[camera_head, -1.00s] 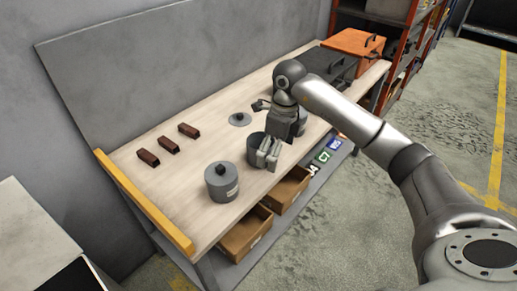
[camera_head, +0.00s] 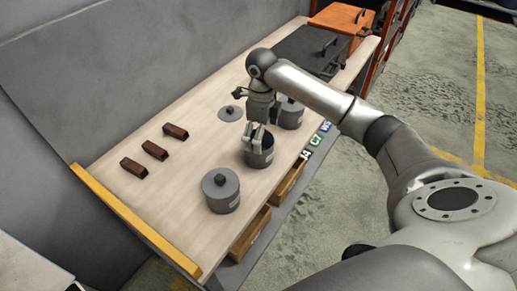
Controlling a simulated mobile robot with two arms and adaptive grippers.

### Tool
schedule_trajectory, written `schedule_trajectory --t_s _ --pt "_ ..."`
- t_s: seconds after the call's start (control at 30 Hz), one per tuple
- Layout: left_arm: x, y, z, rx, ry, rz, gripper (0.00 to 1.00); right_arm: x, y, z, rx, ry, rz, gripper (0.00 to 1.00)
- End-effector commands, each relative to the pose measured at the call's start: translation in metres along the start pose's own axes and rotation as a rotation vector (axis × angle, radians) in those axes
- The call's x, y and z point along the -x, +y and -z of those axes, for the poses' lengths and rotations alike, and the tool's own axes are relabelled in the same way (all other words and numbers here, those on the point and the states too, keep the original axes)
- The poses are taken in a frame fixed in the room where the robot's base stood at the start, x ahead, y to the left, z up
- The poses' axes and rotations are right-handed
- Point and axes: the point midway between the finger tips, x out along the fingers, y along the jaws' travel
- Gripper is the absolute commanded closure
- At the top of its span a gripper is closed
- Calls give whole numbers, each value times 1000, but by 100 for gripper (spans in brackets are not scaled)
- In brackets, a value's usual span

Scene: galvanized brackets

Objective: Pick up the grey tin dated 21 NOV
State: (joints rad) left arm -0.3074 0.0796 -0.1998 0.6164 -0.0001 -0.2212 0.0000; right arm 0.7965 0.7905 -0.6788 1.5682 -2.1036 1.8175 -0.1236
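Three grey tins stand on the wooden bench. The near tin (camera_head: 221,196) has a lid with a dark knob and a pale label too small to read. The middle tin (camera_head: 262,159) is open, also with a small pale label. The far tin (camera_head: 291,118) is lidded and partly behind my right gripper. No date is legible on any of them. My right gripper (camera_head: 254,139) points down at the middle tin's rim, its fingers overlapping the opening. I cannot tell whether they touch or pinch the wall. My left gripper is not in view.
A loose grey lid (camera_head: 230,113) lies behind the middle tin. A black case (camera_head: 312,50) and an orange case (camera_head: 341,18) stand at the far end. A yellow strip (camera_head: 130,218) edges the bench's near left end.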

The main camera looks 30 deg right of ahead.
Motion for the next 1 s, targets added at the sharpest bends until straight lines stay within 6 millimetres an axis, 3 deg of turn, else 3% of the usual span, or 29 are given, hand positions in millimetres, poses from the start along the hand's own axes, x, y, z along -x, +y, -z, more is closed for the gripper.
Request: schedule_trajectory --t_s 0.17,0.5,0.8,1.0 --pt "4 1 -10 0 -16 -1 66 -11 2 1 1 1 -2 0" --pt "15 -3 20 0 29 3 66 -52 7 5 1 0 -2 0" --pt "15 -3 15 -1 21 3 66 -58 6 5 1 -2 0 0" --pt "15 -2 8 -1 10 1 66 -58 6 5 1 -1 0 24"
